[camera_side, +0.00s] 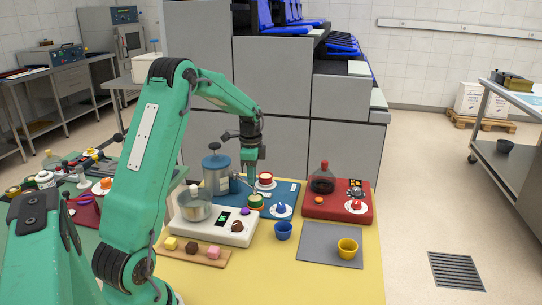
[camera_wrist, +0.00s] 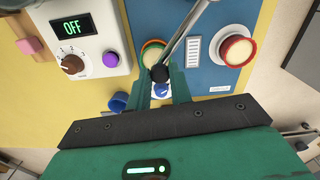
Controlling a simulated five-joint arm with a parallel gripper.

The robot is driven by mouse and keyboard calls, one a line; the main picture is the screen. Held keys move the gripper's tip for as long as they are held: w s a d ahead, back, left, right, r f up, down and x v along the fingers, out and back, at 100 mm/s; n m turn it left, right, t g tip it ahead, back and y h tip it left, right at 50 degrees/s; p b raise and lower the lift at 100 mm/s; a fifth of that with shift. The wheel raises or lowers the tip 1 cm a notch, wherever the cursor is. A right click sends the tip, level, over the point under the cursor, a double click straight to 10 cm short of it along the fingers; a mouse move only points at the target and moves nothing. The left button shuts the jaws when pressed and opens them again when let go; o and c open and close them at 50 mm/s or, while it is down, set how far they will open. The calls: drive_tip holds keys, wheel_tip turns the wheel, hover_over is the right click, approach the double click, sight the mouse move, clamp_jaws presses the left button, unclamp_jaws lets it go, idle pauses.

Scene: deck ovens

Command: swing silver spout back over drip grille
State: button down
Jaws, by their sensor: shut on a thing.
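The silver spout (camera_wrist: 186,34) is a thin metal rod with a black ball tip (camera_wrist: 159,73), running down from the top of the wrist view. My gripper (camera_wrist: 162,84) has its two green fingers closed around the black-tipped end. A pale slotted panel (camera_wrist: 193,52), which looks like the drip grille, lies on the blue plate. It is to the right of the black tip and apart from it.
A green-rimmed round piece (camera_wrist: 152,50) sits left of the spout. A red-rimmed cup (camera_wrist: 236,50) stands at right. The grey mat (camera_side: 318,246) is mostly clear.

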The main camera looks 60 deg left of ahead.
drive_tip(key=shift+w, duration=0.1)
drive_tip(key=w+a+n, duration=0.2)
drive_tip(key=w+n, duration=0.4)
drive_tip(key=n, duration=0.1)
drive_tip(key=shift+a+r+n, duration=0.15)
drive_tip(key=shift+a+n, duration=0.15)
drive_tip(key=shift+a, duration=0.1)
idle(0.5)
drive_tip(key=c, duration=1.3)
unclamp_jaws()
drive_tip(key=shift+s, duration=0.1)
drive_tip(key=shift+o, duration=0.2)
wheel_tip(320, 180, up, 8)
